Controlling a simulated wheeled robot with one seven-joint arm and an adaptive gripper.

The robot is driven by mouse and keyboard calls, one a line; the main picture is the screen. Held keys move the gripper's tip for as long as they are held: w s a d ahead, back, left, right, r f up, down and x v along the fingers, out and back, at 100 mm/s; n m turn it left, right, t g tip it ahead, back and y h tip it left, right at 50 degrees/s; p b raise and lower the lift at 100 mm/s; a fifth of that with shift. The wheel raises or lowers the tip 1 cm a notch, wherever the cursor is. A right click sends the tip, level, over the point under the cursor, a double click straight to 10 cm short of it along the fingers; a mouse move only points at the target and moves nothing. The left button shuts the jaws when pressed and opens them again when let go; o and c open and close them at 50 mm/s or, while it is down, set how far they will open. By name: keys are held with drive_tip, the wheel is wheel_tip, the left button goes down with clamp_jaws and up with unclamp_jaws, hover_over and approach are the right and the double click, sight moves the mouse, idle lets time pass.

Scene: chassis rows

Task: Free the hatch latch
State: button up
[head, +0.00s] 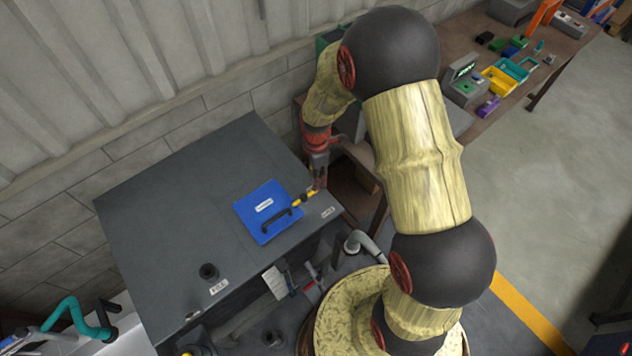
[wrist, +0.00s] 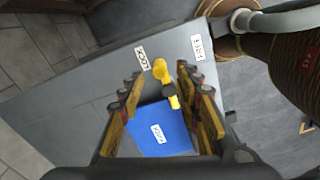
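The blue hatch (head: 264,226) lies flat on a dark grey cabinet top, with a white label and a black handle (head: 277,221). A yellow and black latch (head: 301,200) sits at its right edge. In the wrist view the yellow latch (wrist: 161,72) reaches past the edge of the blue hatch (wrist: 172,137), its tip near a white label (wrist: 141,54). My gripper (head: 318,186) is at the latch's outer end. In the wrist view my gripper (wrist: 160,78) is open, its fingers on either side of the latch with gaps visible. Contact is not visible.
A grey pipe (head: 365,245) rises beside the cabinet. A workbench with coloured bins (head: 500,82) stands at the back right.

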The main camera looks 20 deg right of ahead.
drive_tip(key=shift+f, duration=2.6)
drive_tip(key=c, duration=0.3)
clamp_jaws()
